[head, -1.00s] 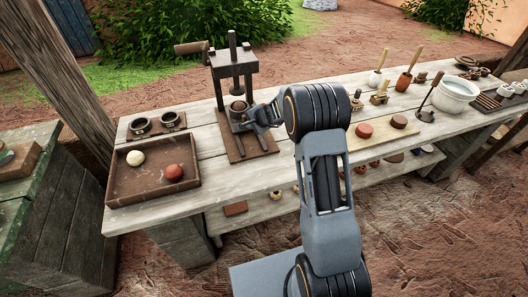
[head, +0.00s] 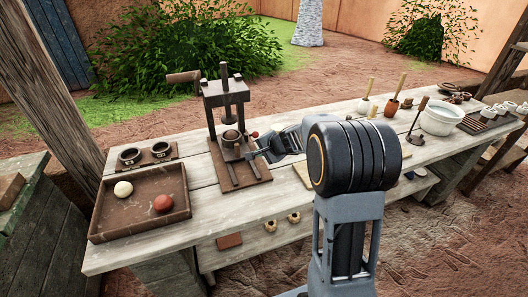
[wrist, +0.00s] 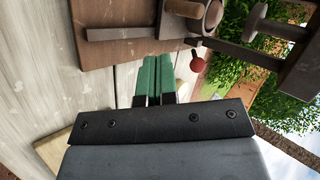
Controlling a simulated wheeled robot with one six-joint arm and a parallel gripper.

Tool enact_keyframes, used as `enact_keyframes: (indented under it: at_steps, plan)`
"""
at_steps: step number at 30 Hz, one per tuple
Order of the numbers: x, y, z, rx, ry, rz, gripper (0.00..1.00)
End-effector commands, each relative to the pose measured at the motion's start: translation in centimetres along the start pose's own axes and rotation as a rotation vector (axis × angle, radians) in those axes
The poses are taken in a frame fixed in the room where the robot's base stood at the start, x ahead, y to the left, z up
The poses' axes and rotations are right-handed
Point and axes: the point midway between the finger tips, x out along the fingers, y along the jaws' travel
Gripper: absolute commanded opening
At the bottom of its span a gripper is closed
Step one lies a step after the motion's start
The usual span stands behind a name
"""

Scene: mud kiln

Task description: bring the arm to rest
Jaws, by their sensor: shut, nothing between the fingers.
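My gripper (head: 253,154) is at the right side of the dark press (head: 227,92) on the bench, above its base board. The wrist view shows its two green fingers (wrist: 154,80) side by side, closed, with nothing between them. A small round brown cup or mould (head: 230,137) sits in the press under its plunger. A red ball (head: 255,134) shows beside the press, and also in the wrist view (wrist: 197,65). My forearm hides part of the bench to the right of the press.
A brown tray (head: 112,232) with a cream ball (head: 123,189) and a red ball (head: 163,203) lies at the left. Two dark rings on a board (head: 148,157) are behind it. A white bowl (head: 441,118) and several handled tools stand at the right.

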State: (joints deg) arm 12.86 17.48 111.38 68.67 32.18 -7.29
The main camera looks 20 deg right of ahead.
Motion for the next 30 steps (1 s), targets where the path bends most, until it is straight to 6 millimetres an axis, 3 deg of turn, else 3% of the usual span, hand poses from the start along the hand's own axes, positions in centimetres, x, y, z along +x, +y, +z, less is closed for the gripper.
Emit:
enact_keyframes:
  at_steps: [4,10,14,17,21,27,30]
  plan:
    - [-1.4,0.0,0.0,0.0,0.0,-0.001,0.0]
    - [-1.9,0.3,0.3,-0.007,-0.021,0.014,0.0]
    - [-2.2,3.8,2.5,-0.099,-0.104,0.131,0.0]
    - [-5.2,6.0,6.0,-0.269,-0.187,0.255,0.0]
    - [-11.4,8.7,10.9,-0.575,-0.269,0.442,0.0]
    - [-18.1,10.8,14.0,-0.901,-0.261,0.604,0.0]
    - [-20.1,10.8,14.8,-1.001,-0.228,0.626,0.0]
